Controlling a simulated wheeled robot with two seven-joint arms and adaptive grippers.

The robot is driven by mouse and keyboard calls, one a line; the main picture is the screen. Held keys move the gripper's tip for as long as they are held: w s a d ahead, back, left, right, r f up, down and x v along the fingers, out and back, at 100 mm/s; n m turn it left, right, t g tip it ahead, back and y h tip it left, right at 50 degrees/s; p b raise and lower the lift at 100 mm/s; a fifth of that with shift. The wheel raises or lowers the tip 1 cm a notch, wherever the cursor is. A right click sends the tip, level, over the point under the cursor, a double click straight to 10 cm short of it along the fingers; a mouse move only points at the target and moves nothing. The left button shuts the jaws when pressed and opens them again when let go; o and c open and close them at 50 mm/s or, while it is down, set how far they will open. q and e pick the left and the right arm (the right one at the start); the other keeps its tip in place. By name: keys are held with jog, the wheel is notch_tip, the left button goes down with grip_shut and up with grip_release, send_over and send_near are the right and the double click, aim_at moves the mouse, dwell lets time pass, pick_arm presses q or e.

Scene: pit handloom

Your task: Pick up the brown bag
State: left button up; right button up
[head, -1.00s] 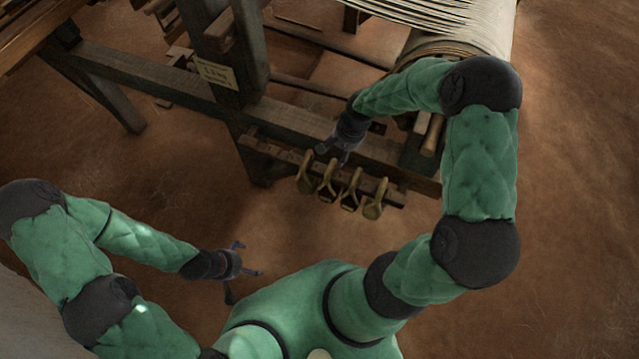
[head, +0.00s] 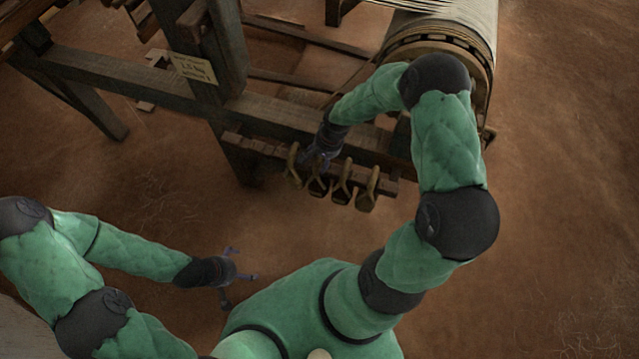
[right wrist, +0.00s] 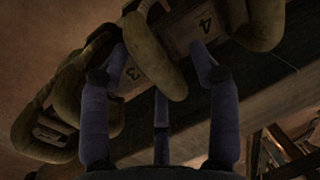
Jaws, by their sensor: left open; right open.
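Several similar olive-brown looped bags hang in a row on a wooden rack in the head view, including one at the right end (head: 367,190) and one beside it (head: 342,182). I cannot tell by colour which is the brown bag. My right gripper (head: 316,163) is open at the left half of the row, partly covering the bags there. In the right wrist view, its spread fingers (right wrist: 162,70) stand on either side of one bag (right wrist: 153,58); contact is unclear. My left gripper (head: 240,276) is open and empty above the floor.
Number labels 3 (right wrist: 135,72) and 4 (right wrist: 205,24) show on the rack (right wrist: 190,40). The wooden loom frame (head: 150,85) with a paper sign (head: 193,68) stands behind. The loom's cloth roll (head: 445,45) is at the upper right. Brown floor (head: 560,180) is clear at right.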

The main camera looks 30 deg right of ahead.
aim_at(317, 163)
grip_shut()
jog(key=shift+r, duration=0.15)
jog(key=shift+w+r+p, duration=0.1)
jog(key=shift+r+p, duration=1)
jog(key=shift+r, duration=0.65)
jog(key=shift+s+a, duration=0.95)
jog(key=shift+a, duration=0.15)
jog(key=s+a+p, duration=0.1)
jog(key=s+a, duration=0.8)
jog(key=a, duration=0.2)
jog(key=shift+s+a, duration=0.25)
jog(key=shift+s, duration=0.15)
jog(key=shift+f, duration=0.1)
